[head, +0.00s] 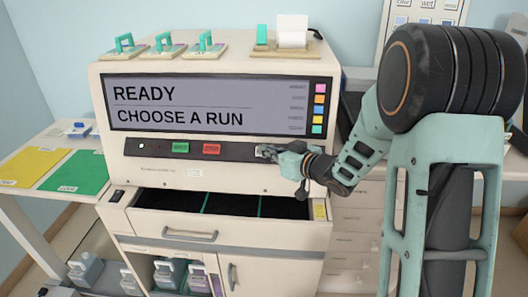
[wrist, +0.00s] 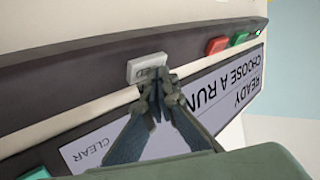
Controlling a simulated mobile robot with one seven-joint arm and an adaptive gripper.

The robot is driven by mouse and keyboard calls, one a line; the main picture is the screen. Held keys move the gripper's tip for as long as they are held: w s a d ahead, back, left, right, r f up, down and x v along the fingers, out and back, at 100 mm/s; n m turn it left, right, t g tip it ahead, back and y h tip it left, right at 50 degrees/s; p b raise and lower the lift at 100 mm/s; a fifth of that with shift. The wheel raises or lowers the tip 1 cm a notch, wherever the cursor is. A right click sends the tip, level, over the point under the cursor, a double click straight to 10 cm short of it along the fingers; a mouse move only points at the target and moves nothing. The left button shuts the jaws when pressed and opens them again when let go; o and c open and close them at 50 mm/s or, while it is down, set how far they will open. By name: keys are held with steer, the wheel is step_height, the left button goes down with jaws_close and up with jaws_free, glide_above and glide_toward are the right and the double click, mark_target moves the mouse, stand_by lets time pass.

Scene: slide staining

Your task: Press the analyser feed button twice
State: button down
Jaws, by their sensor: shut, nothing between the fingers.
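The analyser (head: 140,178) is a large cream machine with a screen (head: 215,103) reading "READY" and "CHOOSE A RUN". A dark strip below the screen carries a green button (head: 181,148), a red button (head: 212,149) and, at its right, a pale grey button mostly hidden by my gripper (head: 272,152). In the wrist view this grey button (wrist: 146,66) shows more clearly, its marking partly covered and unreadable. My gripper (wrist: 158,80) is shut and empty, its tips at the edge of the grey button. I cannot tell whether they touch it.
An open drawer (head: 190,234) juts out below the strip. Coloured side keys (head: 319,101) run down beside the screen. Several racks with green handles (head: 124,48) stand on top. A side table (head: 32,202) with yellow and green mats is at left.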

steer(key=shift+s+r, duration=0.1)
steer(key=shift+s+r+p, duration=0.4)
steer(key=shift+s, duration=0.05)
steer(key=s+r+p, duration=0.2)
steer(key=s+r, duration=0.1)
steer(key=shift+s+r, duration=0.25)
steer(key=shift+s, duration=0.05)
stand_by(0.3)
steer(key=shift+p, duration=0.3)
stand_by(1.7)
